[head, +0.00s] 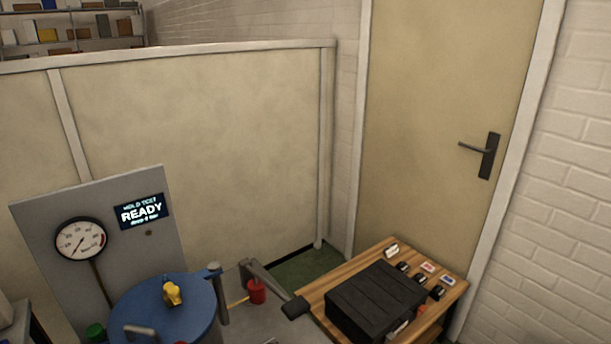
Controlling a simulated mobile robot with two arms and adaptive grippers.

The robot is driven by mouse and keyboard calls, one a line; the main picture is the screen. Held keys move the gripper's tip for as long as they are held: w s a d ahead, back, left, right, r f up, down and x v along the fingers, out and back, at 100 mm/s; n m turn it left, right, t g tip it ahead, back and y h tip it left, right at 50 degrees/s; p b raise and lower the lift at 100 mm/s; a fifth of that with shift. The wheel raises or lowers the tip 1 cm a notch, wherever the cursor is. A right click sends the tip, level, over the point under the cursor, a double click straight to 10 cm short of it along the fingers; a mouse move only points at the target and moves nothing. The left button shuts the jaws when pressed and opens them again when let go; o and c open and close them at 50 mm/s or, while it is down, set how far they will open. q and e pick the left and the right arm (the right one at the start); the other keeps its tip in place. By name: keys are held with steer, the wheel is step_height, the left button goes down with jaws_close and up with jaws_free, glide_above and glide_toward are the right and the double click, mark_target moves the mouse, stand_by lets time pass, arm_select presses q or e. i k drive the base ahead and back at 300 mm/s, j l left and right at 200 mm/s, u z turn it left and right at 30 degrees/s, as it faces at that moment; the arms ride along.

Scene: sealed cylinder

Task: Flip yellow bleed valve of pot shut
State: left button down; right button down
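The pot's round blue lid (195,312) is at the bottom left, cut off by the lower picture edge. The yellow bleed valve (172,293) stands on top of the lid, near its middle. It is small, and I cannot tell from this view whether it is open or shut. A metal handle (141,331) shows on the front of the lid. Neither of my grippers is in view.
Behind the pot stands a grey panel with a round gauge (81,240) and a display (141,211) reading READY. Right of the pot are a red cylindrical part (257,291) and a black-ended lever (294,308). A black case (375,298) sits on a wooden table (318,291).

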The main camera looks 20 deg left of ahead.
mark_target(173, 291)
steer(key=u, duration=0.95)
